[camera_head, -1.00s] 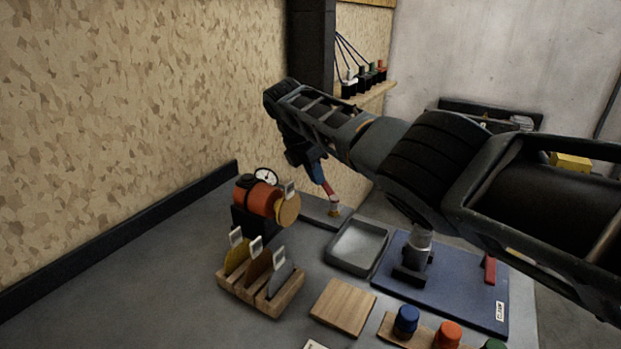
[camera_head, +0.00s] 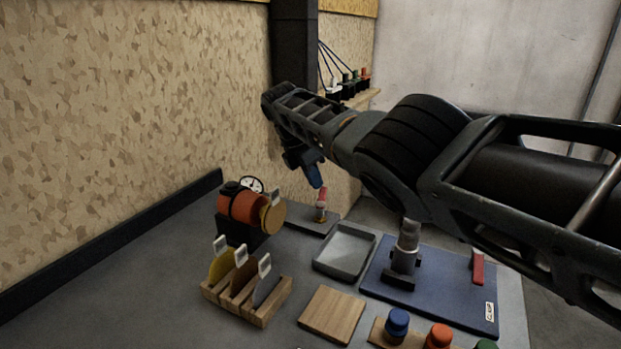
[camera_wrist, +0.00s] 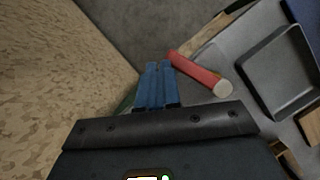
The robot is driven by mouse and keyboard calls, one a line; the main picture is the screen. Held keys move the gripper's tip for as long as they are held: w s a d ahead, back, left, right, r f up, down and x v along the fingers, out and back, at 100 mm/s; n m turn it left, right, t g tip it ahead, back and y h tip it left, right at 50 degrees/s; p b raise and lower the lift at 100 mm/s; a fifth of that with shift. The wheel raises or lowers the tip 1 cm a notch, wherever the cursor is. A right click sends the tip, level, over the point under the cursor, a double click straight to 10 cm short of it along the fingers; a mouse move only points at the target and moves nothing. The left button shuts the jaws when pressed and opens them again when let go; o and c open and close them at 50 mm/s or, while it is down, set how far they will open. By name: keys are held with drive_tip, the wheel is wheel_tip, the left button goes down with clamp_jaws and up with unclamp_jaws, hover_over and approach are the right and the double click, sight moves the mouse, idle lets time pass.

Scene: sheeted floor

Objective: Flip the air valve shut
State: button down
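A red handle (camera_head: 322,196) stands on a brass-coloured fitting (camera_head: 320,216) on a dark plate behind the grey tray; I take it as the air valve. In the wrist view the red handle (camera_wrist: 196,71) lies right of my fingers, its pale round end toward the lower right. My gripper (camera_head: 317,183) is just above and left of the handle in the head view. In the wrist view the blue fingers of my gripper (camera_wrist: 159,66) are together with nothing between them. The fingertips are close to the handle; whether they touch it I cannot tell.
An orange tank (camera_head: 240,205) with a gauge (camera_head: 251,184) stands left of the valve. A rack (camera_head: 247,300) of tagged discs is in front. The grey tray (camera_head: 345,251), wooden block (camera_head: 332,313) and blue board (camera_head: 440,286) with another red lever (camera_head: 477,267) lie right.

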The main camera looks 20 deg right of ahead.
drive_tip(key=shift+s+d+p, duration=0.2)
drive_tip(key=shift+d+p, duration=0.3)
drive_tip(key=shift+d, duration=0.05)
drive_tip(key=shift+s+d+p, duration=0.15)
drive_tip(key=shift+d+p, duration=0.3)
drive_tip(key=shift+d, duration=0.05)
drive_tip(key=shift+f, duration=0.1)
